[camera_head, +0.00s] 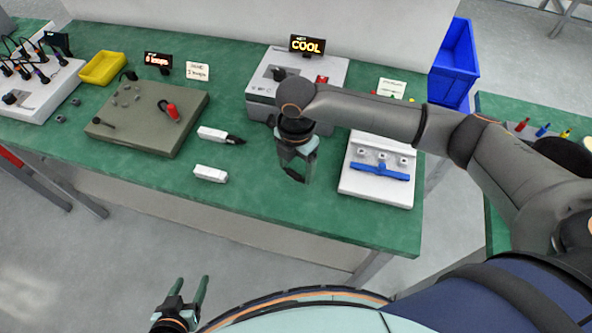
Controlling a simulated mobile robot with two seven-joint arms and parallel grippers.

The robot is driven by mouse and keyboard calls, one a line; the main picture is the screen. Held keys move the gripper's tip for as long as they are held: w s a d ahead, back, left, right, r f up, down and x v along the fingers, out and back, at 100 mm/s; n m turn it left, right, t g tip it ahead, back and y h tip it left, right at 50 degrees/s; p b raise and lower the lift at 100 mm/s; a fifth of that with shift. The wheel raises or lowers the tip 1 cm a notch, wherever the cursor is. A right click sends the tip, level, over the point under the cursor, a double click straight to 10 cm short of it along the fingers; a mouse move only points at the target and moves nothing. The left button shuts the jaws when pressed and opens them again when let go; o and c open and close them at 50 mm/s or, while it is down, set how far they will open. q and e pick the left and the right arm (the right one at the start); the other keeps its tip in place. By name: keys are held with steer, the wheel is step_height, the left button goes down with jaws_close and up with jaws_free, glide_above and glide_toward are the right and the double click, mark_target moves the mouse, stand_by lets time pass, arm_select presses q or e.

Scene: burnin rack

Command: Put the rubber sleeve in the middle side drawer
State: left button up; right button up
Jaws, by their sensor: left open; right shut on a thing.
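My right gripper (297,176) hangs over the green table, pointing down, between two white blocks and a white fixture. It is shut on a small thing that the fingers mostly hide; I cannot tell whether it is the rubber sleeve. My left gripper (190,287) is open and empty, low at the bottom left, in front of the table and over the floor. I cannot make out a middle side drawer in this view.
White blocks (210,174) lie left of my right gripper. A white fixture with a blue bar (380,171) stands to its right. A grey box (262,85) with a COOL display stands behind. A grey board (135,130), yellow tray (104,68) and blue bins (455,60) are further off.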

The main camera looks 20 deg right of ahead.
steer(key=shift+s+f, duration=0.1)
steer(key=shift+f, duration=0.9)
steer(key=shift+f, duration=0.1)
steer(key=o, duration=1.3)
steer(key=shift+o, duration=0.2)
steer(key=shift+f, duration=0.1)
